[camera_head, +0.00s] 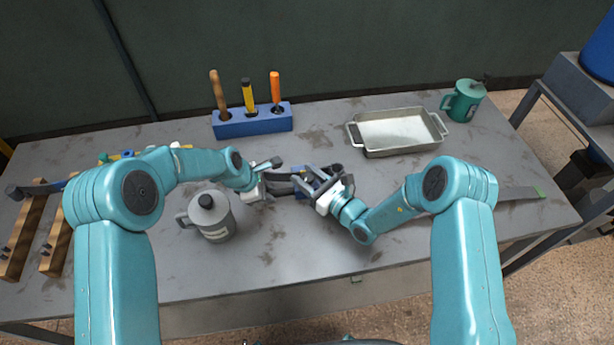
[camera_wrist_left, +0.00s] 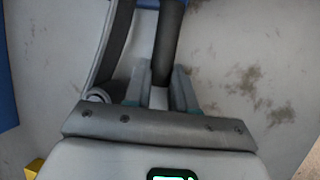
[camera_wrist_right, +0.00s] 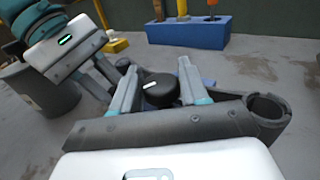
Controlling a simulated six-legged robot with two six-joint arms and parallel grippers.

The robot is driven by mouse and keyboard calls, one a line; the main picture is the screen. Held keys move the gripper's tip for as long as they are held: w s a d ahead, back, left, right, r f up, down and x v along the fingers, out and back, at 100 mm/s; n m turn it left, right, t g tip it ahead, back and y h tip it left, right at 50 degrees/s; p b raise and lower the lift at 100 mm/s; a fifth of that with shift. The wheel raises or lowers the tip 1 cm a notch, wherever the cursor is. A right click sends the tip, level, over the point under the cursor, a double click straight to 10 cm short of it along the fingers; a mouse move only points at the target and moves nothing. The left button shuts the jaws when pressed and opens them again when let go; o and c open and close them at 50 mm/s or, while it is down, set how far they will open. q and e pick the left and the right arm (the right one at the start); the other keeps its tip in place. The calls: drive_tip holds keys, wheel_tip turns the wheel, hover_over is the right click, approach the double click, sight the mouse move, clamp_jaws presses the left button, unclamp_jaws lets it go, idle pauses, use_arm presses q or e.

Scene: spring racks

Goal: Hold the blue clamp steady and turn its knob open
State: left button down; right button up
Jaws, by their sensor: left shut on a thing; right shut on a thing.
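The blue clamp (camera_head: 300,190) lies near the middle of the table, mostly hidden by my two grippers, with only bits of blue and dark grey showing. My left gripper (camera_head: 272,180) is shut on the clamp's dark bar (camera_wrist_left: 167,45), which runs between its fingers in the left wrist view. My right gripper (camera_head: 318,180) comes from the right and is shut on the knob (camera_wrist_right: 158,90). The knob is round and black with a white mark, and sits between the fingers in the right wrist view.
Behind are a blue tool block (camera_head: 252,122) with several handles, a metal tray (camera_head: 362,148) and a green mug (camera_head: 463,101). Wooden bars (camera_head: 22,240) lie far left. The front middle of the table is clear.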

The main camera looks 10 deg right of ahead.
drive_tip(key=shift+r+n+g+y, duration=0.1)
drive_tip(key=shift+n+g+y, duration=1.25)
drive_tip(key=shift+g, duration=0.4)
drive_tip(key=shift+n+g+y, duration=1.15)
drive_tip(key=shift+n+g, duration=0.3)
drive_tip(key=shift+g, duration=0.3)
drive_tip(key=o, duration=0.9)
drive_tip(key=shift+d, duration=0.1)
drive_tip(key=v, duration=1.2)
drive_tip(key=shift+w, duration=0.1)
